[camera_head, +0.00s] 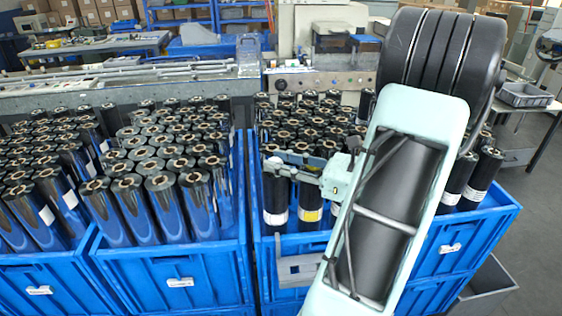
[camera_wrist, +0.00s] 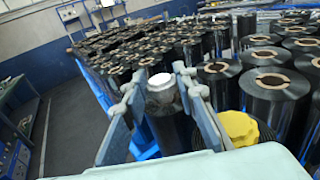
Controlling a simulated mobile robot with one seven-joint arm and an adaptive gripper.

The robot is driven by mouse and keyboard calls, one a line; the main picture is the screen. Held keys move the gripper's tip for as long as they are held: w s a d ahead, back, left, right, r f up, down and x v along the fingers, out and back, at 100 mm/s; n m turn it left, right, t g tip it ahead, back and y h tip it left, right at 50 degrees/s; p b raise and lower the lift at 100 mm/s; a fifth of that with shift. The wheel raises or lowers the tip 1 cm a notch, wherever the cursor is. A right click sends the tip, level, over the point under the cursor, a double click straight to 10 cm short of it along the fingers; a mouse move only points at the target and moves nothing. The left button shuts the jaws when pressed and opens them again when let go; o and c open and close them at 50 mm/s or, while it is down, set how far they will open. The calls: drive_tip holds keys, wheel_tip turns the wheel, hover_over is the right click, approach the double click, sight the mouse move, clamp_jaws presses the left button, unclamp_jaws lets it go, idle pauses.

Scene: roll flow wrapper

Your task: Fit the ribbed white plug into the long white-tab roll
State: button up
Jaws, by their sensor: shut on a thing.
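The white plug (camera_wrist: 160,82) shows a round white top and a grey-white side between the two fingers of my gripper (camera_wrist: 158,86) in the wrist view. My gripper is shut on it. Directly below the plug is a dark roll (camera_wrist: 171,132). In the head view my gripper (camera_head: 277,162) is over the front left corner of the right crate, at the top of a black roll with a white tab (camera_head: 277,217). The plug looks upright and in line with this roll. I cannot tell how deep it sits, and its ribs are too small to see.
A roll with a yellow label (camera_head: 312,215) stands close beside; a yellow cap (camera_wrist: 240,128) shows near my fingers in the wrist view. Blue crates (camera_head: 172,272) full of upright rolls fill the front. A metal machine bench (camera_head: 180,85) stands behind them.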

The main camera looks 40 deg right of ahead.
sight(281, 162)
drive_tip(key=shift+r, duration=0.2)
drive_tip(key=shift+r+p, duration=0.6)
drive_tip(key=shift+p, duration=0.2)
drive_tip(key=shift+r+p, duration=0.2)
drive_tip(key=shift+p, duration=0.15)
idle(0.7)
drive_tip(key=shift+r+p, duration=0.45)
drive_tip(key=shift+r, duration=0.05)
drive_tip(key=shift+r, duration=0.1)
idle(0.5)
idle(0.4)
drive_tip(key=o, duration=0.5)
